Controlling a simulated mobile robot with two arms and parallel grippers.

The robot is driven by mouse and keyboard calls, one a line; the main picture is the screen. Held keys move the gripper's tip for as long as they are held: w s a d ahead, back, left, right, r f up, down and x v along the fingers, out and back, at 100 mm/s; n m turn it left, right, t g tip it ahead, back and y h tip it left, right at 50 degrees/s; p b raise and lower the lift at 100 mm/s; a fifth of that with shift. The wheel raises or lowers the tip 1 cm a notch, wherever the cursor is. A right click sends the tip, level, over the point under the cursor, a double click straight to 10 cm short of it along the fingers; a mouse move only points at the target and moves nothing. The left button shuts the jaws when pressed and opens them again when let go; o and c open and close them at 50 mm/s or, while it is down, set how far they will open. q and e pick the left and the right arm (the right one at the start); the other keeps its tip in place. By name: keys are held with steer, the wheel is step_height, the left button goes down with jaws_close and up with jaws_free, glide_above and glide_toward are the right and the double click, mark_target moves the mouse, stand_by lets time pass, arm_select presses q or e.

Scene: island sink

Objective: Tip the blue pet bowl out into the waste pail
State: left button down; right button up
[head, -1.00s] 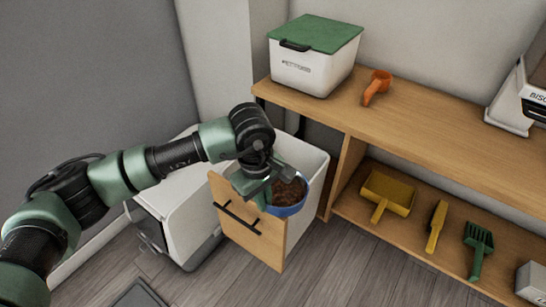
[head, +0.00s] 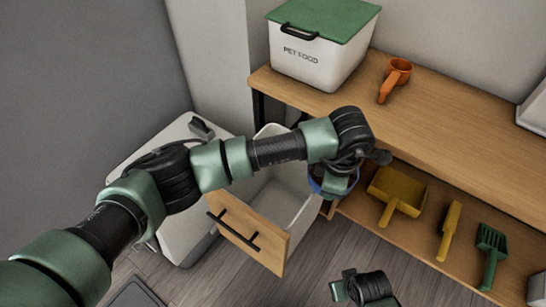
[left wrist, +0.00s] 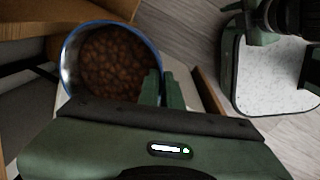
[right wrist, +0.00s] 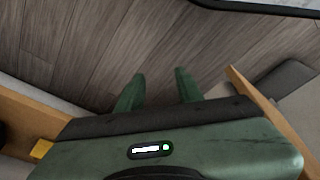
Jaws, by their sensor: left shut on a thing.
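The blue pet bowl (left wrist: 68,62) is full of brown kibble in the left wrist view. My left gripper (left wrist: 160,82) is shut on its rim. In the head view the bowl (head: 316,186) is mostly hidden behind my left wrist, at the right edge of the waste pail, near the shelf. The white waste pail (head: 290,200) stands in a pulled-out drawer with a wooden front; its visible inside looks empty, and my arm crosses over it. My right gripper (right wrist: 158,80) is open and empty above the floor, low in the head view.
A wooden shelf unit (head: 450,120) at the right holds a pet food bin (head: 315,55) and an orange scoop (head: 394,80) on top. Below are a yellow dustpan (head: 398,190), a yellow brush (head: 450,230) and a green scoop (head: 491,250). The floor in front is clear.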

mark_target(315, 183)
arm_select(q)
steer(key=shift+s+r, duration=0.1)
arm_select(e)
steer(key=shift+s, duration=0.15)
